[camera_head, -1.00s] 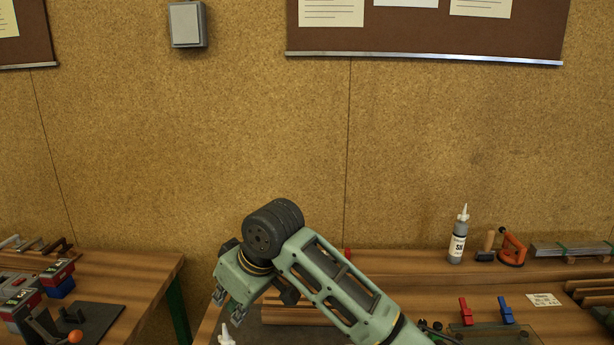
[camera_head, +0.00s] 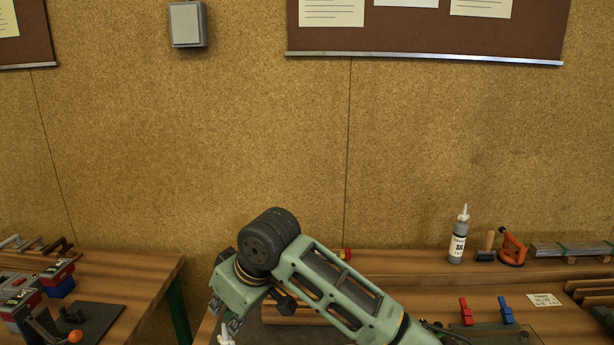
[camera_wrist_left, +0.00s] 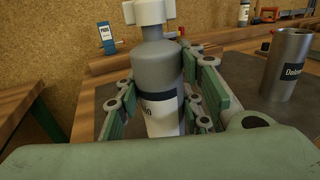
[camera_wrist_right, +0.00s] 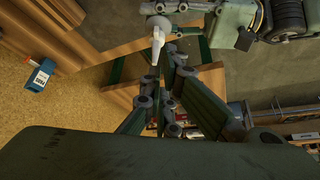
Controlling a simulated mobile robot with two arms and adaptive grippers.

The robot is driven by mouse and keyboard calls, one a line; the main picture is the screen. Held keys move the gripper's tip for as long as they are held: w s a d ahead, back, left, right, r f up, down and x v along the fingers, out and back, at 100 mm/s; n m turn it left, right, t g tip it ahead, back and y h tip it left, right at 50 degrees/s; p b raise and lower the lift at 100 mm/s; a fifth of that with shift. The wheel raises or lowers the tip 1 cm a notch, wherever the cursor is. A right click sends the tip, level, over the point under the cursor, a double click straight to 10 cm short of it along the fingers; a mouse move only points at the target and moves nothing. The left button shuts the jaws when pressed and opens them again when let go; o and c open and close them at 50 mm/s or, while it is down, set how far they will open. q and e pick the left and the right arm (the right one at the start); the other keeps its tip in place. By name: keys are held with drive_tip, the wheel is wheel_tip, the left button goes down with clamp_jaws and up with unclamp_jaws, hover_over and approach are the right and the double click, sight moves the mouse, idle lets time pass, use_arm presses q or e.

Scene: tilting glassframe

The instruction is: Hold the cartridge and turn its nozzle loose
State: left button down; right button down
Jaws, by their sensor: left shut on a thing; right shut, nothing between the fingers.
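The cartridge (camera_wrist_left: 157,60) is a grey bottle with a pale label, upright in the left wrist view. My left gripper (camera_wrist_left: 163,98) is shut around its body. The white winged base of the nozzle (camera_wrist_left: 150,12) sits on its top, cut off by the frame edge. In the right wrist view the white nozzle (camera_wrist_right: 157,45) shows beyond my right gripper (camera_wrist_right: 165,75), whose fingers are shut and empty. In the head view the right gripper (camera_head: 222,318) is just above the nozzle tip (camera_head: 226,338) at the bottom edge. Contact there cannot be told.
A metal cup (camera_wrist_left: 288,65) stands right of the cartridge on a dark mat. A blue labelled container (camera_wrist_left: 106,36) is behind. On the right bench are a grey bottle (camera_head: 458,238), an orange-handled tool (camera_head: 512,250) and red and blue clips (camera_head: 466,311). A gap separates the two benches.

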drive_tip(key=shift+f, duration=1.95)
drive_tip(key=shift+w+a+r, duration=0.1)
drive_tip(key=shift+w+a, duration=0.3)
drive_tip(key=shift+w, duration=0.1)
drive_tip(key=shift+w+d, duration=0.1)
drive_tip(key=shift+w, duration=0.2)
drive_tip(key=shift+d, duration=0.15)
approach(224, 331)
drive_tip(key=shift+w+a, duration=0.75)
drive_tip(key=shift+w, duration=0.25)
drive_tip(key=shift+r, duration=0.1)
